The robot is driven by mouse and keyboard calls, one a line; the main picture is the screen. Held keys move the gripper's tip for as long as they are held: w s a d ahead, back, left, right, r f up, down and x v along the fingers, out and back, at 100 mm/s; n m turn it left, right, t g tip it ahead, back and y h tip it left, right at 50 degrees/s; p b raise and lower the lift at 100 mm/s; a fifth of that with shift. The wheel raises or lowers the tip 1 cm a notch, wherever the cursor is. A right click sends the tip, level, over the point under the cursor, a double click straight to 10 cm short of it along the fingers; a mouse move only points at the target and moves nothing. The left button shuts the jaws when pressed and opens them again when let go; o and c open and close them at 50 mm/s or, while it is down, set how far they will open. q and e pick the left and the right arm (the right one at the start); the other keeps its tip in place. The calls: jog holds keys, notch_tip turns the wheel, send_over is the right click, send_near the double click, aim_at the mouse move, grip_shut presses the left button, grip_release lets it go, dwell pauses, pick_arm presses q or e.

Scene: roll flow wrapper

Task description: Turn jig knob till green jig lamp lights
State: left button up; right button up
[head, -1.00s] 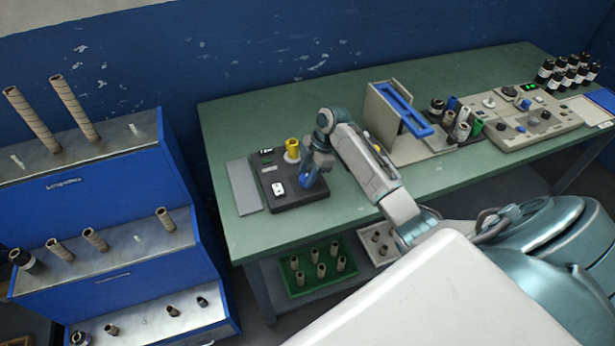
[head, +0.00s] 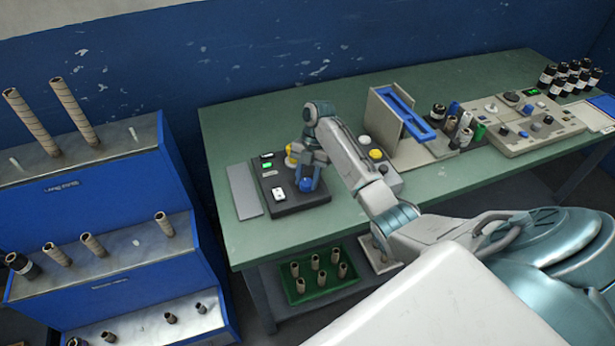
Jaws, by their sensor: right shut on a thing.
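The jig (head: 293,206) is a dark box on the green bench. A blue knob (head: 306,185) stands on its right part. My right gripper (head: 308,181) comes down over the knob and is shut on it. Two small green patches show at the back left of the jig: an upper one (head: 267,155) and a bright lower one (head: 267,165). I cannot tell for certain which is the jig lamp. A white switch (head: 279,194) sits at the front left. My left gripper is not in view.
A yellow cylinder (head: 290,157) at the jig's back is partly hidden by my gripper. A blue-framed stand (head: 405,112) and a control panel (head: 525,122) stand to the right. A grey plate (head: 243,191) lies left. Blue shelves (head: 130,215) hold cardboard tubes.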

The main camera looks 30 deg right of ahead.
dwell(0.5)
jog(key=o, duration=1)
jog(key=p+v, duration=0.8)
jog(key=v, duration=0.2)
jog(key=shift+r, duration=0.4)
jog(key=shift+w, duration=0.1)
